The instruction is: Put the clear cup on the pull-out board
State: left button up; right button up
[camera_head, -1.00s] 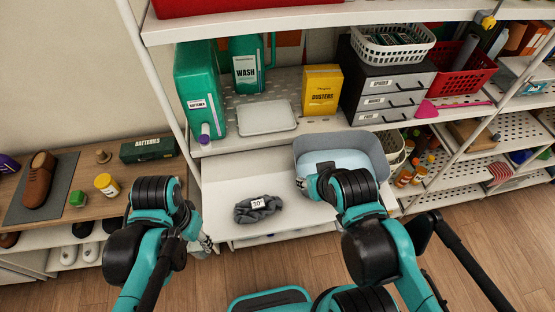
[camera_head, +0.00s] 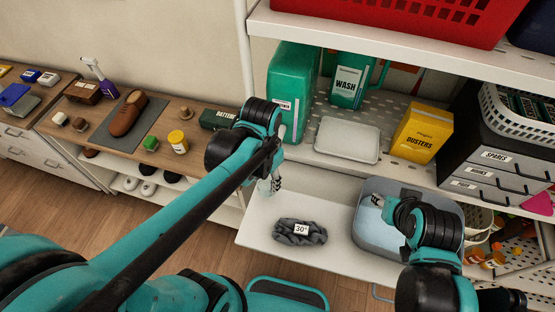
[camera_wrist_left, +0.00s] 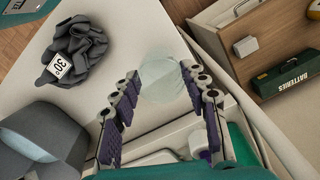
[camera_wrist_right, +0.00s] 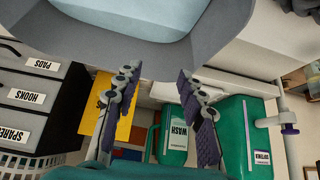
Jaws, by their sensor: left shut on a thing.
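The clear cup (camera_head: 264,187) is between the fingers of my left gripper (camera_head: 275,184), at the left side of the white pull-out board (camera_head: 262,222). The left wrist view shows the pale, see-through cup (camera_wrist_left: 163,78) between the fingertips, with the board's edge behind it. I cannot tell whether the cup touches the board. My right gripper (camera_head: 377,200) is over the grey basin at the board's right; in the right wrist view its fingers (camera_wrist_right: 160,80) are apart with nothing between them.
A dark grey cloth labelled 30° (camera_head: 300,231) lies mid-board. The grey-blue basin (camera_head: 372,236) fills the board's right part. Green bottles, a white tray (camera_head: 347,139) and a yellow dusters box (camera_head: 423,132) stand on the shelf behind. Bare board shows left of the cloth.

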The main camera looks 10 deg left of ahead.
pick_arm(q)
jog(key=w, duration=0.9)
jog(key=shift+d, duration=0.15)
notch_tip(320, 180, down, 4)
jog(key=shift+w+r, duration=0.1)
jog(key=shift+r, duration=0.1)
jog(key=shift+f+b, duration=0.15)
jog(key=shift+b, duration=0.2)
jog(key=o, duration=0.8)
